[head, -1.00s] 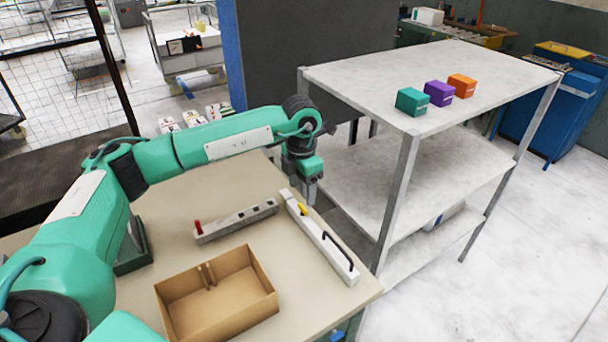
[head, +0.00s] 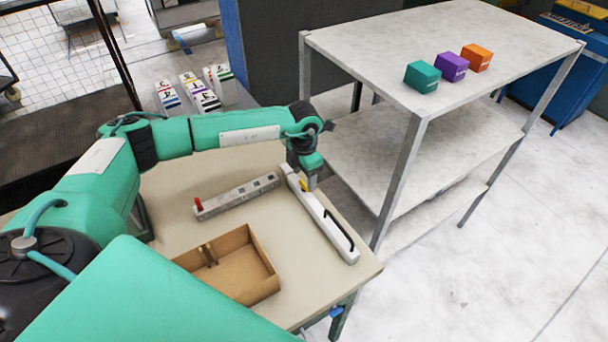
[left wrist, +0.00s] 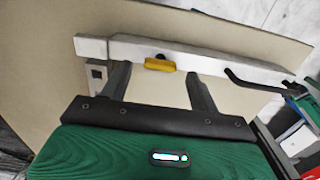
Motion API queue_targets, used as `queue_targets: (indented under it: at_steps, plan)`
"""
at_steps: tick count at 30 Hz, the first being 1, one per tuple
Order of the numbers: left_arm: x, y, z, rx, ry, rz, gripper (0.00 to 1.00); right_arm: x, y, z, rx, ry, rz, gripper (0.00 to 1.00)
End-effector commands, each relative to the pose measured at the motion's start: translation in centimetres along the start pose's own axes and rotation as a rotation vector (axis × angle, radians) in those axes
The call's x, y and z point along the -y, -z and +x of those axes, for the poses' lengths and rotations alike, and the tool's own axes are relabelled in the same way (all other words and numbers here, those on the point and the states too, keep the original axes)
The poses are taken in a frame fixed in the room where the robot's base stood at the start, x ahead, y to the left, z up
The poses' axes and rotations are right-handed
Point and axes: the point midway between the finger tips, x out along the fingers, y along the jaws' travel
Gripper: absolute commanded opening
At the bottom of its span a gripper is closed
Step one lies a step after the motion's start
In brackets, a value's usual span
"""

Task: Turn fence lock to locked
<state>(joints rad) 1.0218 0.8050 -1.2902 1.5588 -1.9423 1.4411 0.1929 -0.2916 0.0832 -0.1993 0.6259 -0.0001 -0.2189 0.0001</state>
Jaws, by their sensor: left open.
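The fence is a long white bar (head: 325,218) with a black handle, lying on the beige table. Its yellow lock lever (head: 304,186) sits near the far end, partly hidden by my left gripper in the head view. My left gripper (head: 310,182) points down at that end of the bar. In the left wrist view, the two open fingers (left wrist: 160,80) reach toward the white bar (left wrist: 110,47), with the yellow lever (left wrist: 160,64) between their tips. Nothing is held, and I cannot tell whether a finger touches the lever. My right gripper does not show.
A grey bar with a red knob (head: 232,197) lies left of the fence. An open cardboard box (head: 262,285) stands nearer. A grey shelf (head: 365,45) with teal (head: 422,77), purple (head: 451,66) and orange (head: 476,58) blocks stands to the right.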

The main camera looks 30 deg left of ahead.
Motion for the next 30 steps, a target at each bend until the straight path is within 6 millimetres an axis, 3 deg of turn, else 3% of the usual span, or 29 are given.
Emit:
queue_targets:
  at_steps: [6, 16, 23, 30]
  plan:
    - [0.0, 0.0, 2.1, -0.002, 0.001, -0.001, 0.62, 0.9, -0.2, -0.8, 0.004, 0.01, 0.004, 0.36]
    - [0.0, 0.0, 2.4, 0.0, 0.0, 0.0, 0.62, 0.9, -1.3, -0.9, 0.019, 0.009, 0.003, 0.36]
    - [0.0, 0.0, 2.4, 0.0, 0.0, 0.0, 0.17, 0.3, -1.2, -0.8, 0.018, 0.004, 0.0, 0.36]
    - [-0.1, 0.0, 2.5, 0.0, 0.0, 0.014, 0.17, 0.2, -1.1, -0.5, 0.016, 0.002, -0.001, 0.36]
